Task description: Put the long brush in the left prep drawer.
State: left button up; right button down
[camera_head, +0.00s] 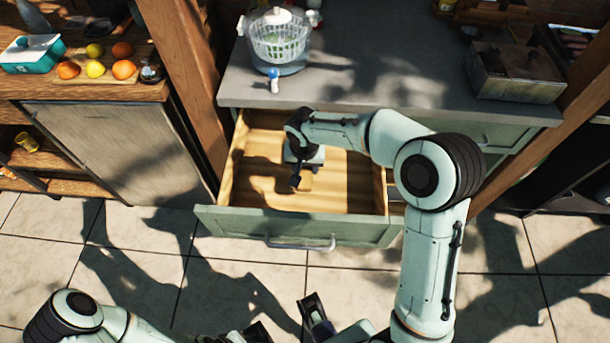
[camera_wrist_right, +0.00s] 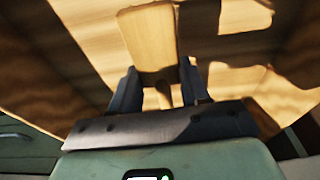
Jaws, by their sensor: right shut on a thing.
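The left prep drawer (camera_head: 330,228) is pulled out below the grey counter, its pale wooden inside showing. My right gripper (camera_head: 299,180) is inside the drawer's outline, pointing down. In the right wrist view my right gripper (camera_wrist_right: 155,85) is shut on the long brush (camera_wrist_right: 149,40), whose light wooden handle runs between the fingers against the wooden drawer. Whether the brush touches the drawer floor I cannot tell, and its far end is not clear. Dark parts of what looks like my left gripper (camera_head: 285,325) show at the bottom edge, partly cut off.
A salad spinner (camera_head: 282,42) stands on the counter (camera_head: 370,85), with a small blue-and-white item (camera_head: 274,82) before it. A metal box (camera_head: 520,72) sits at the right. Wooden posts flank the counter. Fruit (camera_head: 95,68) lies on the left cabinet. The tiled floor in front is clear.

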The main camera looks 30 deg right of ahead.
jog(key=shift+f+b, duration=0.3)
jog(key=shift+f, duration=2.1)
jog(key=shift+f, duration=0.15)
jog(key=c, duration=0.5)
grip_release()
jog(key=shift+c, duration=0.2)
jog(key=r, duration=0.4)
jog(key=s+r+p, duration=0.1)
jog(key=r, duration=0.3)
jog(key=s+a+r, duration=0.1)
jog(key=r, duration=0.3)
jog(key=shift+a, duration=0.1)
jog(key=shift+w, duration=0.1)
